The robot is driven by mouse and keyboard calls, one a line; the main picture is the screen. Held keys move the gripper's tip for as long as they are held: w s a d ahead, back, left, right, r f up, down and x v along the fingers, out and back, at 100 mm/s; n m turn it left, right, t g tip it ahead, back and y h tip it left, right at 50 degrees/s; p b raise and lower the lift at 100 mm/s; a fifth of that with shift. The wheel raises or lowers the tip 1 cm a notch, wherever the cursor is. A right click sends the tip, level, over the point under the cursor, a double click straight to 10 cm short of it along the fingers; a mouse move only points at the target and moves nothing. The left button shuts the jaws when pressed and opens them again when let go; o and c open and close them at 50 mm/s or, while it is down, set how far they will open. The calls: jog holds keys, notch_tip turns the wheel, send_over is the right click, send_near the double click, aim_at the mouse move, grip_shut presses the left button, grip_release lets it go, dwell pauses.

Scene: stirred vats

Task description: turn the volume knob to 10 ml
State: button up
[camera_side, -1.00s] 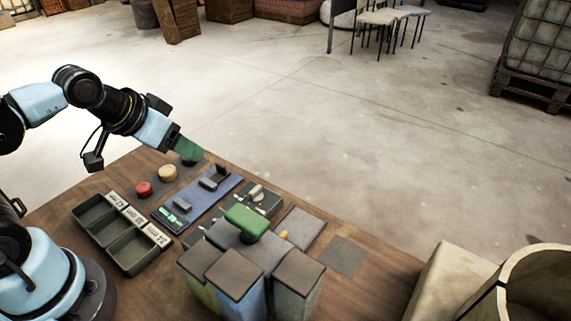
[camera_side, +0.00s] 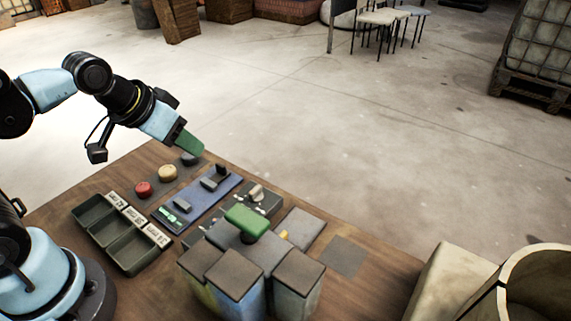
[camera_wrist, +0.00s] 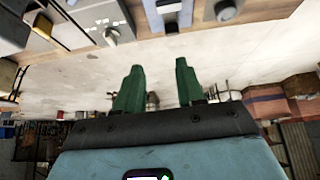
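My gripper (camera_side: 193,147) hangs above the far end of the control row in the side view. In the wrist view its two green fingers (camera_wrist: 159,66) stand apart with nothing between them. A grey box (camera_side: 270,206) carries a cream pointer knob (camera_side: 256,192) with white marks near it. It stands to the right of the blue panel, apart from my gripper. The lettering is too small to read, so I cannot confirm that this is the volume knob.
The blue panel (camera_side: 196,199) has grey raised parts. Beside it are a red button (camera_side: 144,188), a yellow button (camera_side: 167,173) and a black round control (camera_side: 189,159). Several block-like containers (camera_side: 235,270) and a green-handled part (camera_side: 246,219) stand in front.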

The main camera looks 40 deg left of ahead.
jog(key=w+d+r+g, duration=0.2)
jog(key=w+d+g, duration=0.1)
jog(key=w+d, duration=0.15)
jog(key=g, duration=0.3)
send_near(255, 189)
notch_tip(255, 189, down, 8)
jog(key=shift+w+d+f, duration=0.1)
jog(key=shift+f, duration=0.15)
dwell(0.3)
grip_shut()
